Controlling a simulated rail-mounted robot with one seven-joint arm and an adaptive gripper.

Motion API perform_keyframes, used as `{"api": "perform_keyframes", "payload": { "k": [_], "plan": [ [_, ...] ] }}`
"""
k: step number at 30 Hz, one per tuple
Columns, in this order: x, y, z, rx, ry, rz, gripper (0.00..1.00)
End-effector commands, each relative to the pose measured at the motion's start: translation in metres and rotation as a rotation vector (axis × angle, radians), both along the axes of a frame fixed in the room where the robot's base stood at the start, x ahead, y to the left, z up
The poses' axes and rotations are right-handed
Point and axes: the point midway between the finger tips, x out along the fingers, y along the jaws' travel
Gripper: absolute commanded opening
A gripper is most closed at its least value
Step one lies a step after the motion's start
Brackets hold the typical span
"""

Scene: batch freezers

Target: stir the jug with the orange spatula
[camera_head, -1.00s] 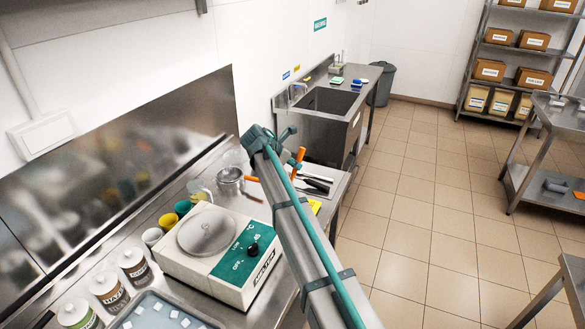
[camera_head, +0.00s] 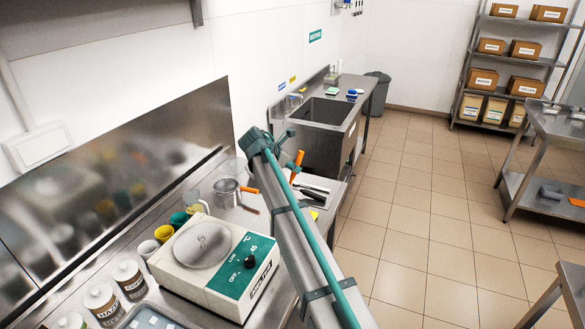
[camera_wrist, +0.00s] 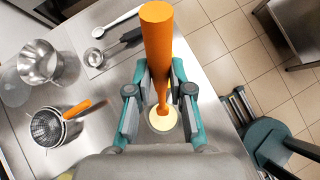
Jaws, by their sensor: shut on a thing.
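My gripper (camera_wrist: 160,103) is shut on the orange spatula (camera_wrist: 158,45), whose handle rises toward the wrist camera. The handle top also shows beside my arm in the head view (camera_head: 297,165). Below the spatula in the wrist view is a round vessel with pale yellow contents, apparently the jug (camera_wrist: 163,120). The spatula's lower end overlaps these contents; I cannot tell how deep it reaches. The fingers stand on both sides of the spatula. My arm hides this vessel and the fingertips in the head view.
A sieve (camera_wrist: 47,127) with an orange handle and a steel pitcher (camera_wrist: 40,62) stand left in the wrist view. A ladle (camera_wrist: 95,57) lies beyond. In the head view, a white heating unit (camera_head: 213,265) and several cups stand left of my arm. A sink (camera_head: 325,111) is behind.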

Motion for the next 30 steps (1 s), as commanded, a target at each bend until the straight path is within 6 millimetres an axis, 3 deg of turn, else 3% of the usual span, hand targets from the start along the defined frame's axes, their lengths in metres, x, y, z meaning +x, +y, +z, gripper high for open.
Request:
{"api": "perform_keyframes", "payload": {
  "k": [11, 30],
  "plan": [
    [0.0, 0.0, 0.003, 0.0, 0.0, 0.0, 0.0],
    [0.0, 0.0, 0.05, 0.0, 0.001, -0.001, 0.0]
  ]
}}
